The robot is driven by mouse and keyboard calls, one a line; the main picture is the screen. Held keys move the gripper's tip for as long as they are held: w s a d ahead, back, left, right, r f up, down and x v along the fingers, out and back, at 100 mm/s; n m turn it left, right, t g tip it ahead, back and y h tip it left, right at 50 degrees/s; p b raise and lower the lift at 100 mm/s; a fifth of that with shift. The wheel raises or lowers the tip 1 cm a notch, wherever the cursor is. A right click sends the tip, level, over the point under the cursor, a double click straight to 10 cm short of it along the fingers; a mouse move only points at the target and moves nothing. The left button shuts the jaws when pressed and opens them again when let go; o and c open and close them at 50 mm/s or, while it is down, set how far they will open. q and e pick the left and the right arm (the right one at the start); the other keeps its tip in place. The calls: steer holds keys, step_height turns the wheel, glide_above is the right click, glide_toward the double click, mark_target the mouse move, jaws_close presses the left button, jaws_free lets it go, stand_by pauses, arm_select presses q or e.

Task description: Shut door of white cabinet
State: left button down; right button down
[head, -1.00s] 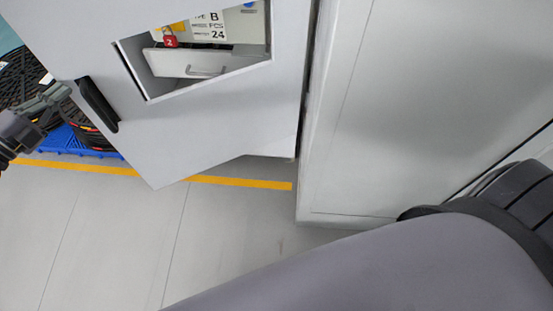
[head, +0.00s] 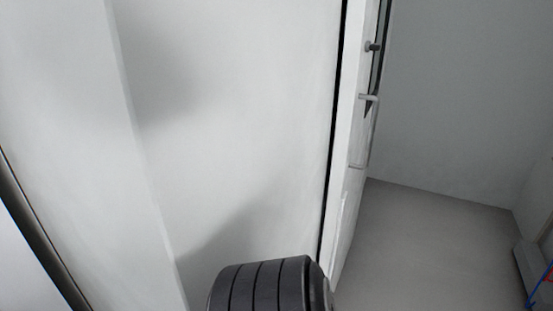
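A pale white upright panel (head: 235,90) fills the middle of the head view; I cannot tell whether it belongs to the white cabinet. On its right, past a dark vertical gap, stands a narrow white door-like edge (head: 345,205) with small metal fittings (head: 370,98) on it. I cannot tell whether this is the cabinet's door or how far it stands open. The windowed door with the black handle is out of view. Neither of my grippers is in view; only a dark ribbed part of my own arm shows at the bottom, in front of the panel.
Right of the door-like edge is bare grey floor (head: 420,245) with a plain wall (head: 465,95) behind it. A grey object (head: 535,272) with blue and red bits beside it is cut off at the lower right. White surfaces close off the left side.

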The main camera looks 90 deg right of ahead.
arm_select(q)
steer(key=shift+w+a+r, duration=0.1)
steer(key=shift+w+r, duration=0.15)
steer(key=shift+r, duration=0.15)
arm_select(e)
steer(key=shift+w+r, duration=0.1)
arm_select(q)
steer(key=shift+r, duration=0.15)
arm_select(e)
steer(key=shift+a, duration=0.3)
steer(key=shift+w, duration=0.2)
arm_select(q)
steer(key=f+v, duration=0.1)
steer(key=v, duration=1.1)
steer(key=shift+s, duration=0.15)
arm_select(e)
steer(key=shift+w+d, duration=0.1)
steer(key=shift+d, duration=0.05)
